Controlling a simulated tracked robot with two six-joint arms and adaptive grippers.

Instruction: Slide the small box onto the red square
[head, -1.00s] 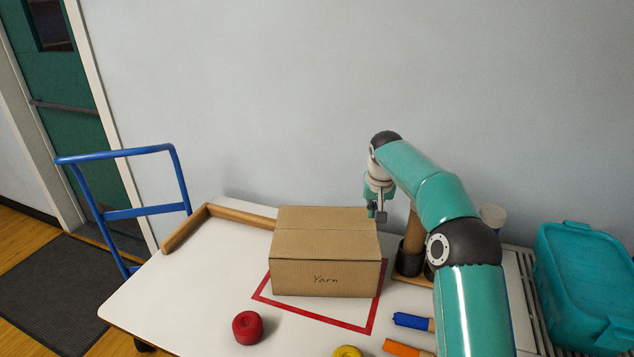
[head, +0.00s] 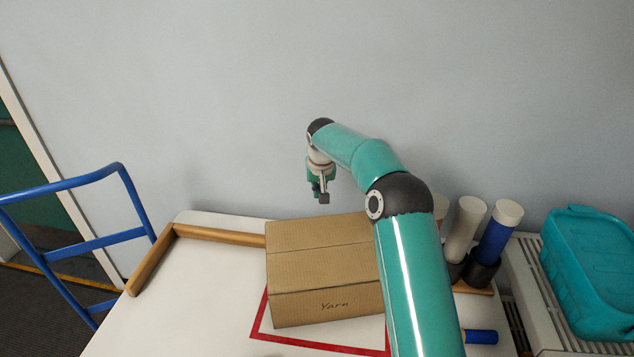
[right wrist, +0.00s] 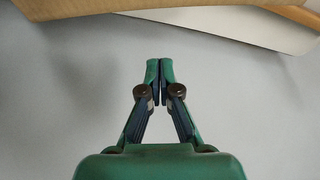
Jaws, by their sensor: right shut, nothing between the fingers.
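The cardboard box marked "Yarn" (head: 322,306) stands closed and upright on the white table. It covers the back part of the red square (head: 318,346), a taped outline. Red lines show in front of the box and at its left; the far side is hidden under or behind it. My right gripper (head: 323,197) is shut and empty, pointing down just beyond the box's back edge, above its top in the picture. Its closed fingertips show in the right wrist view (right wrist: 159,68) against the grey wall. I cannot tell whether it touches the box. My left gripper is out of view.
A wooden rail (head: 220,234) edges the table's back left. My right arm hides the box's right side. White and blue cylinders (head: 493,238) stand in dark holders at right. A teal bin (head: 590,270) is farther right, a blue cart handle (head: 80,240) left. Table left of the box is clear.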

